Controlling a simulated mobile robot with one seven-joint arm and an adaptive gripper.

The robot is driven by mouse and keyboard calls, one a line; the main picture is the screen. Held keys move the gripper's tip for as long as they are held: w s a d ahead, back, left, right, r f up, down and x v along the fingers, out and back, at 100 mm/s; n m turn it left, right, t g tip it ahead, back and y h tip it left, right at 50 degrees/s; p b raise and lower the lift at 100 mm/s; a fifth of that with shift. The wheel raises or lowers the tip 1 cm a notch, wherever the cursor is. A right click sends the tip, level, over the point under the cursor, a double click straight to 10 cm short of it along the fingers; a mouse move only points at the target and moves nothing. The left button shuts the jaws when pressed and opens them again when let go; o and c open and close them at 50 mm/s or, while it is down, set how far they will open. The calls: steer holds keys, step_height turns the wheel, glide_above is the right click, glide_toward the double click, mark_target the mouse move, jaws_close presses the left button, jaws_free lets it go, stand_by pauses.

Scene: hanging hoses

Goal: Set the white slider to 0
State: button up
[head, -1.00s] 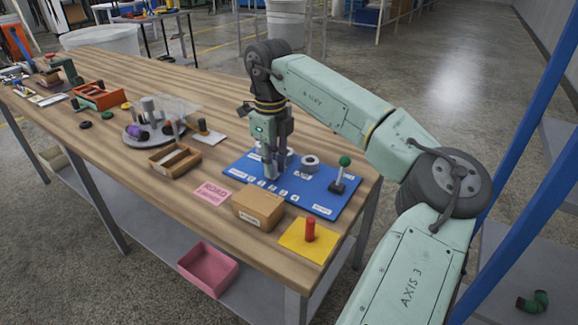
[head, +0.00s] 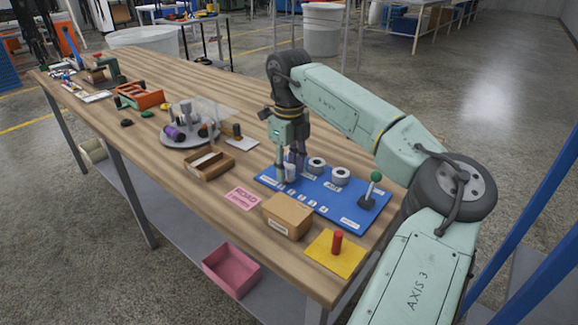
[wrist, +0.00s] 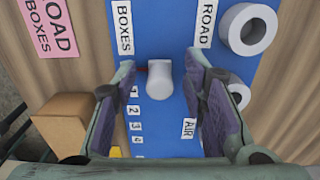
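The white slider (wrist: 159,81) is a rounded white knob on the blue panel (wrist: 180,20), with a thin red mark at its left side. It shows partly between my fingers in the head view (head: 291,173). Printed digits (wrist: 135,118) run down the panel in the wrist view; 1 to 4 lie below the slider's level, and a 0 is not readable, with my left finger near that spot. My gripper (wrist: 160,73) is open, one finger on each side of the slider, with a visible gap to both. In the head view my gripper (head: 291,178) is low over the panel's left end.
Two grey-white ring knobs (head: 316,166) (head: 341,176) and a green-topped lever (head: 372,188) stand on the panel to the right. A cardboard box (head: 287,215) and a yellow plate with a red peg (head: 337,244) lie in front. A wooden tray (head: 205,164) is to the left.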

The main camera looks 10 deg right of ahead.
mark_target(289, 165)
step_height(289, 165, up, 12)
stand_by(0.6)
